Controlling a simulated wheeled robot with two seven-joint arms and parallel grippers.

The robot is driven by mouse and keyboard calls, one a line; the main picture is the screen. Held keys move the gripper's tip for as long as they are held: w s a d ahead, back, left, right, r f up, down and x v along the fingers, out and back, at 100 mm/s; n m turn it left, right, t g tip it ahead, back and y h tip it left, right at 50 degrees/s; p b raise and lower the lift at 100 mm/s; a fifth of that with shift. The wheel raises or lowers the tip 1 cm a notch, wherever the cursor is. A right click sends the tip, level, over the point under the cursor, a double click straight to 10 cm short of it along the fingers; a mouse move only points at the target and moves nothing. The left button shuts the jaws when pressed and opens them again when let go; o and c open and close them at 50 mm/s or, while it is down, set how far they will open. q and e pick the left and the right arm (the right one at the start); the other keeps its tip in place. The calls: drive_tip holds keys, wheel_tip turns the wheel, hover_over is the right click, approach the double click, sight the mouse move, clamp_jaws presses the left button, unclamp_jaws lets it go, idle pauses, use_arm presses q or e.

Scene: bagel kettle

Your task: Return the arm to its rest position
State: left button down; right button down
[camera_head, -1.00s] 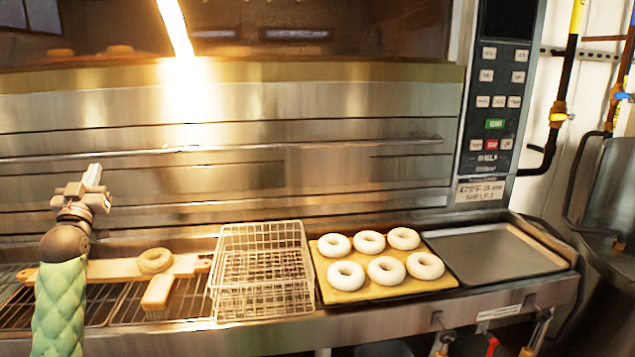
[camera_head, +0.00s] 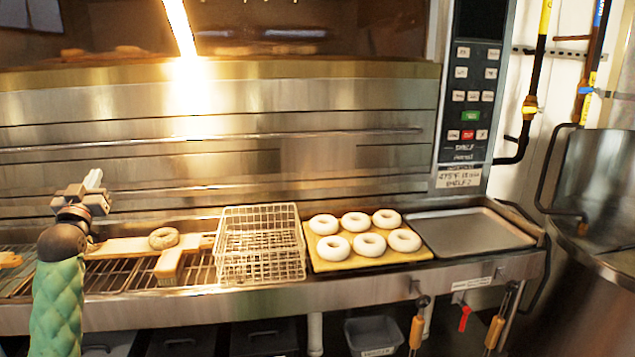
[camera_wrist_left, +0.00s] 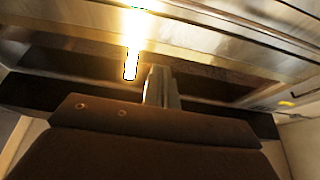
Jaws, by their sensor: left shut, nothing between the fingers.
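My left gripper (camera_head: 93,180) is raised at the left of the head view, pointing up in front of the steel oven (camera_head: 250,110). Its fingers are together with nothing between them. The fingers also show in the left wrist view (camera_wrist_left: 160,86), with the oven front and a bright light beyond. My left arm in its green quilted sleeve comes up from the lower left. The gripper is apart from everything on the shelf. My right gripper is not in view.
A bagel (camera_head: 163,238) lies on a wooden board (camera_head: 125,247), with a brush (camera_head: 168,265) beside it. A wire basket (camera_head: 260,250), a board of several pale bagels (camera_head: 420,256) and an empty metal tray (camera_head: 470,232) stand to the right. A large kettle (camera_head: 595,180) is at far right.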

use_arm(q)
drive_tip(key=s+d+f+m+g+h, duration=0.1)
drive_tip(key=s+d+f+g, duration=0.3)
drive_tip(key=d+f, duration=0.6)
drive_tip(key=s+d+f+m+g+h, duration=0.2)
drive_tip(key=s+d+f+g, duration=0.2)
drive_tip(key=d+f, duration=0.55)
drive_tip(key=s+d+f+m+g+h, duration=0.1)
drive_tip(key=s+d+f+g, duration=0.5)
drive_tip(key=f, duration=0.7)
drive_tip(key=s+d+f+g+h, duration=0.1)
drive_tip(key=s+d+f+g, duration=0.1)
drive_tip(key=s+d+f, duration=0.4)
drive_tip(key=s+d+f+g+h, duration=0.1)
drive_tip(key=s+d+f, duration=0.5)
drive_tip(key=s, duration=0.9)
drive_tip(key=s+d+f+m+g+h, duration=0.1)
drive_tip(key=s+d+f+g, duration=0.2)
drive_tip(key=s+d+f, duration=0.3)
drive_tip(key=s+f, duration=0.4)
drive_tip(key=f, duration=0.1)
drive_tip(key=shift+s+d+p, duration=0.35)
drive_tip(key=shift+d, duration=0.05)
drive_tip(key=shift+f, duration=0.1)
